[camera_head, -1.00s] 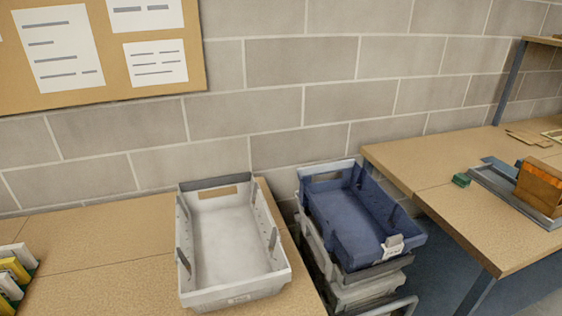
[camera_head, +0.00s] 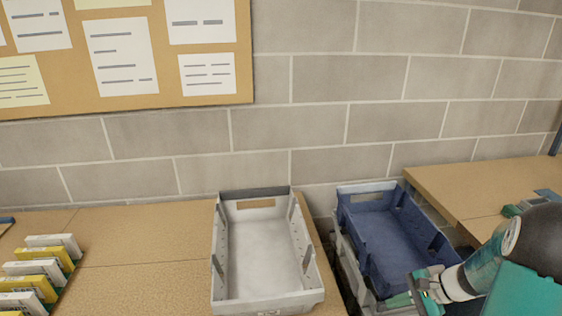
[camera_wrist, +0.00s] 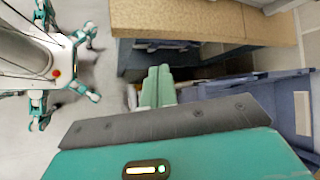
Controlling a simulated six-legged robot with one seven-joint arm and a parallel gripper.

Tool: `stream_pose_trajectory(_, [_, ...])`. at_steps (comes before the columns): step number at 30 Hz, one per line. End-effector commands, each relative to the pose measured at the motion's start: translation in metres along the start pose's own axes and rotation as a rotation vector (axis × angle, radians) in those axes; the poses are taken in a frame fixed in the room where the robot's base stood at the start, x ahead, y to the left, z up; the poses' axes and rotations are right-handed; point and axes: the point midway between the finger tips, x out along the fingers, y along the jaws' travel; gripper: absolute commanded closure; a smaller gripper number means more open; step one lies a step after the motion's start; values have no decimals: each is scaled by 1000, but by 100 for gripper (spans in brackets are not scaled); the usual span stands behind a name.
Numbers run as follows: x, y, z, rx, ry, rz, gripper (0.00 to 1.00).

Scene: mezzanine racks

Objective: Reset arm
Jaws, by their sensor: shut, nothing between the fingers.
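My gripper (camera_head: 392,302) comes in from the lower right of the head view, over the front of the blue crate (camera_head: 392,236). In the wrist view its two green fingers (camera_wrist: 158,84) are together with nothing between them. The blue crate is empty and sits on a stack of grey crates; part of it also shows at the right of the wrist view (camera_wrist: 290,92). My arm hides the crate's near right corner.
An empty white-grey crate (camera_head: 262,252) stands on the wooden table (camera_head: 130,245). Yellow and white boxes (camera_head: 42,270) stand at the left. Another wooden bench (camera_head: 455,190) is at the right. A brick wall with a notice board (camera_head: 150,95) closes off the back.

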Motion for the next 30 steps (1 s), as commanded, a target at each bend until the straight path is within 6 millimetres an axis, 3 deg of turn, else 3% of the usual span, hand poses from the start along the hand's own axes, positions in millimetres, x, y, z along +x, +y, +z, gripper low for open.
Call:
stream_pose_trajectory(1, [-4, -10, 21, -69, 16, 38, 100])
stream_pose_trajectory(4, [-11, -21, 56, -189, 46, 110, 100])
stream_pose_trajectory(12, [-31, -34, 144, -518, 148, 281, 100])
stream_pose_trajectory(21, [-56, -27, 227, -880, 296, 418, 100])
stream_pose_trajectory(30, [-83, -8, 288, -1222, 474, 492, 100])
